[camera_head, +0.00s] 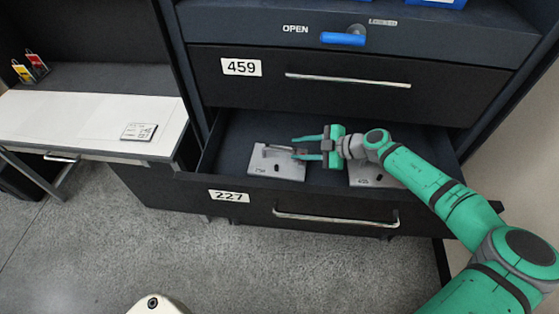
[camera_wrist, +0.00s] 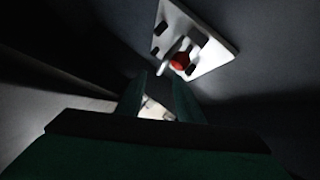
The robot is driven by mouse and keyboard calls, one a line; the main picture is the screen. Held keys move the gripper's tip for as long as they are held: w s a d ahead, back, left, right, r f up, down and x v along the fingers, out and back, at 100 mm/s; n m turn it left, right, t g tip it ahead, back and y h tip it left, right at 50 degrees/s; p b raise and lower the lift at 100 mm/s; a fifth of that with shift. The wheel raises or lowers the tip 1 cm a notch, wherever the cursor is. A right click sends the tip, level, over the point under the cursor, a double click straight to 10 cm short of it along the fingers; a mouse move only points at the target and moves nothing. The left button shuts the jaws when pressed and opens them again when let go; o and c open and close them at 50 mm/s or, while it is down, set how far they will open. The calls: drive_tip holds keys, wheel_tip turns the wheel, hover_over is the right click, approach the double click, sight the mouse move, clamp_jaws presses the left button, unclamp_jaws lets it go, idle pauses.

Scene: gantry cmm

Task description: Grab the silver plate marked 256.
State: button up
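Two silver plates lie in the open drawer (camera_head: 235,197) labelled 227. The left plate (camera_head: 278,170) has a small marking that could be 256, too small to be sure. The right plate (camera_head: 366,177), whose marking looks like 455, is partly covered by my arm. My gripper (camera_head: 297,148) points left over the left plate's back right part, its two fingers apart with nothing seen held. In the wrist view the open fingers (camera_wrist: 157,88) show a pale patch between them. A plate (camera_wrist: 213,52) with dark slots and a red round part is ahead to the upper right.
A closed drawer (camera_head: 345,98) labelled 459 sits right above the open one. The open drawer's front panel and bar handle (camera_head: 335,218) stand nearest me. A white-topped table (camera_head: 75,120) with a small marked card (camera_head: 139,131) stands at left. Grey floor in front is clear.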

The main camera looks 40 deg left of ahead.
sight(282, 150)
drive_tip(key=x, duration=0.9)
drive_tip(key=shift+s+d+f, duration=0.1)
drive_tip(key=shift+s, duration=0.05)
clamp_jaws()
idle(1.2)
